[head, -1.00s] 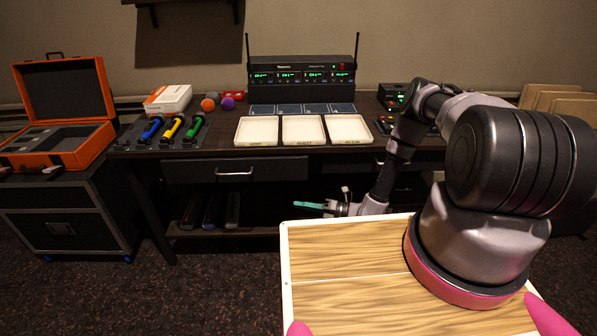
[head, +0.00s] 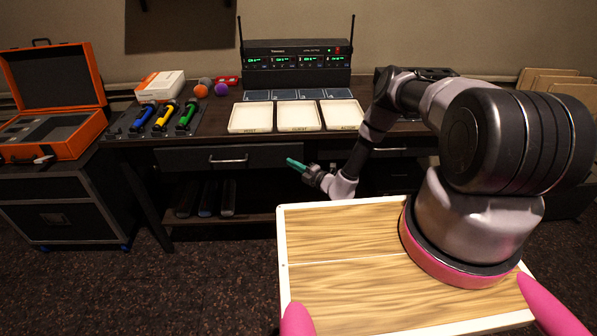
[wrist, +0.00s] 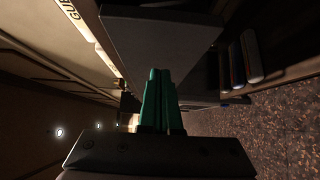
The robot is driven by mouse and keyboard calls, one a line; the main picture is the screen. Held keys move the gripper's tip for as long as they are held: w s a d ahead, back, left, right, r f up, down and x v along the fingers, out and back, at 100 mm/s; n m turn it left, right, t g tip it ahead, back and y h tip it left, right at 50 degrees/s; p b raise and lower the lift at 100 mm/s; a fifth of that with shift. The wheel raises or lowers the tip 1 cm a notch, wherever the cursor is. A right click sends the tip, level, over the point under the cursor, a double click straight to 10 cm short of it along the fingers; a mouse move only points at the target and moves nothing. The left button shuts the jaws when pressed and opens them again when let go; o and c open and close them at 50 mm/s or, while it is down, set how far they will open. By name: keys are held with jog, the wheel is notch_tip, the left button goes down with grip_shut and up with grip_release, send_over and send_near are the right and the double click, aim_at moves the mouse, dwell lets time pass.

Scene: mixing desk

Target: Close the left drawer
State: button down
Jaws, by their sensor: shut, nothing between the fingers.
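The left drawer (head: 190,159) is a dark front under the desk top, with a pale bar handle (head: 228,161). It seems to stand out from the desk, lower in the picture than the right drawer; how far is hard to tell. My gripper (head: 291,161) has teal fingers that are shut and empty. It is at drawer height by the drawer's right end, pointing left and slightly up. In the wrist view the teal fingers (wrist: 160,88) lie together, and the dark drawer panel (wrist: 160,45) is just beyond their tips. I cannot tell whether they touch it.
White trays (head: 250,118) stand on the desk top above the drawer. A shelf with dark items (head: 207,198) is below. The right drawer handle (head: 388,152) is partly near my arm. An orange case (head: 60,135) stands at the left. Dark carpet is clear in front.

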jog(key=shift+w+a, duration=0.1)
jog(key=shift+w, duration=0.7)
